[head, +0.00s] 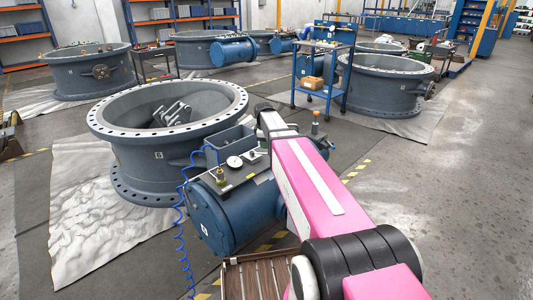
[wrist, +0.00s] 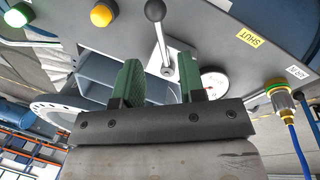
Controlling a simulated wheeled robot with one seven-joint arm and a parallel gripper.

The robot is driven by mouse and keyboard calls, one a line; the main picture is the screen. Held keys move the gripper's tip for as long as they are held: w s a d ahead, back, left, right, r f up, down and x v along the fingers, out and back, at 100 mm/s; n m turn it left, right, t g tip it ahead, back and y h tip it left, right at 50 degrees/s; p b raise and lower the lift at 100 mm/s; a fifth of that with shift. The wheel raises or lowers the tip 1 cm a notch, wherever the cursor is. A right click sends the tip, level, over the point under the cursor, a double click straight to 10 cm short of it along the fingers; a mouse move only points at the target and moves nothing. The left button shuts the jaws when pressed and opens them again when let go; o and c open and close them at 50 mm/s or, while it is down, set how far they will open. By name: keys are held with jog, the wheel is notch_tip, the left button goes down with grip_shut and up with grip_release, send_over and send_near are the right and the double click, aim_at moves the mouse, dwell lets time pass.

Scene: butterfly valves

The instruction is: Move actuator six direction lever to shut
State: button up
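The direction lever (wrist: 160,45), a metal stem with a black ball knob, stands on the grey actuator panel (wrist: 215,30) in the wrist view. Its knob points to the top of the picture. A yellow SHUT label (wrist: 248,37) and a white OPEN label (wrist: 297,72) are to its right. My gripper (wrist: 160,64) is open, with one green-padded finger on each side of the lever's lower part in the picture. I cannot tell how near they are in depth. In the head view the blue actuator (head: 232,215) is partly behind my pink arm, which hides the lever and gripper.
A pressure gauge (wrist: 216,83) is beside the right finger, and a brass fitting (wrist: 283,100) with a blue hose is farther right. An amber lamp (wrist: 101,15) is at upper left. The large valve ring (head: 165,190) stands behind the actuator. Open floor (head: 450,210) is at right.

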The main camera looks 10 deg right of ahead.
jog(key=f, duration=0.4)
jog(key=w+f, duration=0.1)
jog(key=f, duration=0.1)
jog(key=shift+w+d+f, duration=0.1)
jog(key=shift+d+f, duration=0.15)
grip_shut()
